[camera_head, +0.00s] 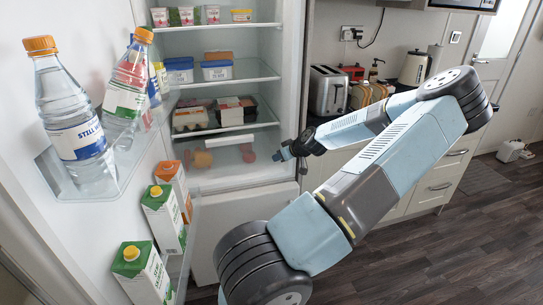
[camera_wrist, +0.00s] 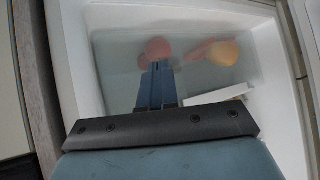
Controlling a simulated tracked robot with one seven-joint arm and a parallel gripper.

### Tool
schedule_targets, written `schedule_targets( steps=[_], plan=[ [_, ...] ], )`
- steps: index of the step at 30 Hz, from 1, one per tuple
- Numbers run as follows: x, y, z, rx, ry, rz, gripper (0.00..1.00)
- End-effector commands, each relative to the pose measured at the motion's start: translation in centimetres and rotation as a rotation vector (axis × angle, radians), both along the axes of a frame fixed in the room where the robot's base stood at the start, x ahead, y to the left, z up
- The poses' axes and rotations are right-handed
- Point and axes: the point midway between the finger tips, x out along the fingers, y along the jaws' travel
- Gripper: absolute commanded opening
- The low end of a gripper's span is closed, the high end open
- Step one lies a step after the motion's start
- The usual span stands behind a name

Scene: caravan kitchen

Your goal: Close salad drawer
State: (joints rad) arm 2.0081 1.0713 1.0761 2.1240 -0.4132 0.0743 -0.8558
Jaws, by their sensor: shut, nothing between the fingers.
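The salad drawer (camera_head: 222,178) is the clear bin at the bottom of the open fridge. Red and orange produce shows inside it, also in the wrist view, where the drawer's clear front (camera_wrist: 115,70) fills the middle. I cannot tell how far the drawer stands out. My gripper (camera_head: 280,155) is at the right side of the fridge opening, level with the drawer. In the wrist view my gripper (camera_wrist: 155,68) is shut and empty, its fingertips pointing at the clear front beside the red produce (camera_wrist: 158,49). I cannot tell whether they touch it.
The open fridge door on the left carries water bottles (camera_head: 75,125) and cartons (camera_head: 160,215). The fridge's right side wall (camera_wrist: 75,60) shows close beside my gripper in the wrist view. A worktop with a toaster (camera_head: 328,90) stands right.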

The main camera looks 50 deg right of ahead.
Motion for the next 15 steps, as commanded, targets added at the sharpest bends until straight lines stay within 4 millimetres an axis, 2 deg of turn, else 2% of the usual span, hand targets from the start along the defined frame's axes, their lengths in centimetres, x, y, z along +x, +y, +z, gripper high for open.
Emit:
schedule_targets(
  steps=[6,15],
  plan=[
    [-0.4,0.6,-2.3,0.341,-0.128,-0.309,0.00],
    [-0.8,1.4,-4.3,0.857,-0.327,-0.688,0.00]
  ],
)
